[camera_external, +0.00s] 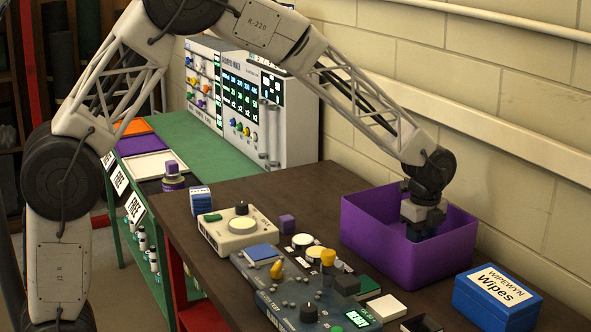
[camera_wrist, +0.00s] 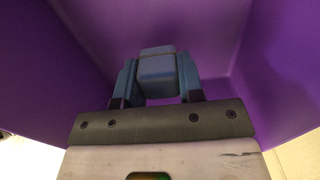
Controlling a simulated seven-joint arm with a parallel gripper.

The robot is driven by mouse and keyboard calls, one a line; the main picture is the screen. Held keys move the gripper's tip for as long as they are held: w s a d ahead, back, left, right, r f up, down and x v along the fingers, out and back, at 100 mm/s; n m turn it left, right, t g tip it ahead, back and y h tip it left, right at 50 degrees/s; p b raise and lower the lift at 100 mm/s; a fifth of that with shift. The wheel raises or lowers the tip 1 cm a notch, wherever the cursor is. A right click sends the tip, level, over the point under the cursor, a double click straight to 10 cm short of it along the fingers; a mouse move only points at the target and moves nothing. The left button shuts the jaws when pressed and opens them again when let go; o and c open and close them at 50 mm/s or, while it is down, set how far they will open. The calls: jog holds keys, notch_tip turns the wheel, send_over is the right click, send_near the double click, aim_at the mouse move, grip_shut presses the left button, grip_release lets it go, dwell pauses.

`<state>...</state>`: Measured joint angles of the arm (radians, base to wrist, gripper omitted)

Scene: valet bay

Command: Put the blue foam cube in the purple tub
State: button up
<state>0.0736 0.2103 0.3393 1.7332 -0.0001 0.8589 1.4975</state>
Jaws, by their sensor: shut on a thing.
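The purple tub (camera_external: 365,228) stands on the dark table near the wall, its open top facing up. My gripper (camera_external: 420,228) reaches down into the tub, and the tub's front wall hides its fingertips in the external view. In the wrist view my gripper (camera_wrist: 158,80) is shut on the blue foam cube (camera_wrist: 157,70), with one finger on each side of it. Purple tub walls (camera_wrist: 215,25) surround the cube there. I cannot tell whether the cube touches the tub's floor.
A blue wipes box (camera_external: 497,298) stands right of the tub. Control boxes with knobs (camera_external: 305,300) and a cream device (camera_external: 238,232) crowd the table's front. The block wall (camera_external: 480,90) is close behind.

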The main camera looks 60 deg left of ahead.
jog(key=shift+f, duration=1.55)
jog(key=shift+f, duration=0.15)
jog(key=o, duration=0.9)
notch_tip(320, 180, up, 12)
jog(key=shift+r, duration=0.15)
